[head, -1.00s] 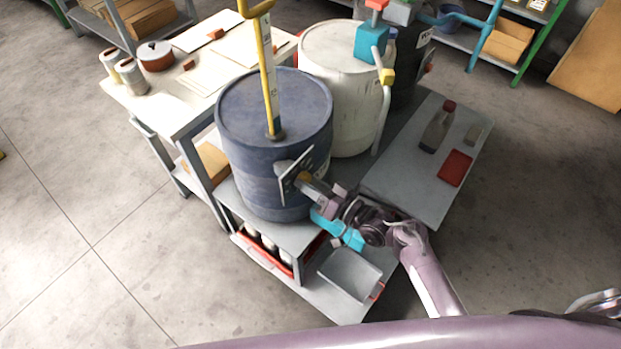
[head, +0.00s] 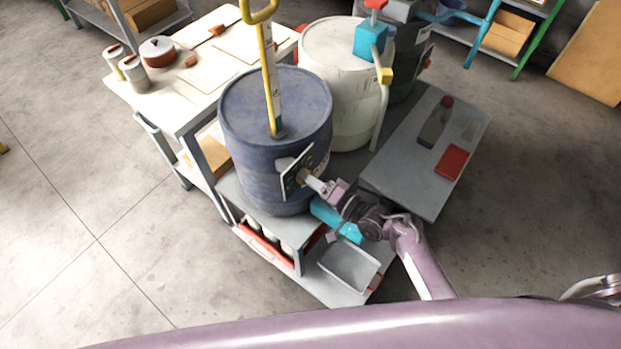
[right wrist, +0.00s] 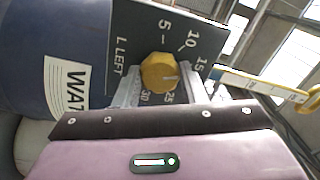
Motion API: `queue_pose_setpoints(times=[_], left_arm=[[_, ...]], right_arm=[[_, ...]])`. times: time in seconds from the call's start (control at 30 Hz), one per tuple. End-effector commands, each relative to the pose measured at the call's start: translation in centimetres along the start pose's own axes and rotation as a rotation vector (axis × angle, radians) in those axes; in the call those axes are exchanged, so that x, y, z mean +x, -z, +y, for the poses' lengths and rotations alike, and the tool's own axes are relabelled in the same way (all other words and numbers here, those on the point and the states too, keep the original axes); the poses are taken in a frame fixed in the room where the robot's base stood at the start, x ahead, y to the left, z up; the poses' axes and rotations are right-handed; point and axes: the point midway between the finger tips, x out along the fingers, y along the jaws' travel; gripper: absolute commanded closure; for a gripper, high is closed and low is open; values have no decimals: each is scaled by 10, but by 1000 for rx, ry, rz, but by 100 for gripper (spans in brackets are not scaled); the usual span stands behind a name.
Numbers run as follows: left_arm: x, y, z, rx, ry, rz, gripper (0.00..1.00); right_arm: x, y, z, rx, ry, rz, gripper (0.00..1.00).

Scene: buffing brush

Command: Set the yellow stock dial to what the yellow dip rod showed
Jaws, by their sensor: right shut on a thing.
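The blue drum (head: 262,165) carries a dark dial plate (head: 290,182) on its side. In the right wrist view the yellow stock dial (right wrist: 158,72) sits on this plate among white numbers 5, 10, 15, 25 and 30. Its pale pointer mark faces right, between the 15 and the 25; a finger covers the plate there. My right gripper (head: 311,182) is shut on the dial, one finger each side (right wrist: 163,92). The yellow dip rod (head: 267,75) stands upright in the drum's top with a pale scale strip, unreadable here. It also shows in the right wrist view (right wrist: 262,86).
A cream drum (head: 338,75) with a teal pump (head: 370,42) stands behind. A grey bench top (head: 415,185) at right holds a bottle (head: 436,122) and a red pad (head: 453,161). A grey bin (head: 350,270) sits below my right arm. A worktable (head: 150,105) stands at left.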

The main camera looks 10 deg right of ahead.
Motion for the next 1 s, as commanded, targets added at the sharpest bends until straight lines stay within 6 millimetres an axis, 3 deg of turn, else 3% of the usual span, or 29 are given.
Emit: queue_pose_setpoints(times=[0.37, 0.4, 0.57, 0.87, 1.0], left_arm=[[0, 0, 0, 0, 0, 0, 64], [0, 0, 0, 0, 0, 0, 64], [0, 0, 0, 0, 0, 0, 64], [0, 0, 0, 0, 0, 0, 64], [2, 0, 0, 0, 0, 0, 64]], right_arm=[[0, 1, 0, 3, 1, 2, 86], [0, 1, 0, 3, 1, 2, 62], [0, 1, 0, 2, 1, 2, 41], [-2, 0, 0, 3, 0, 1, 41], [-17, -1, 2, 3, -2, 1, 41]])
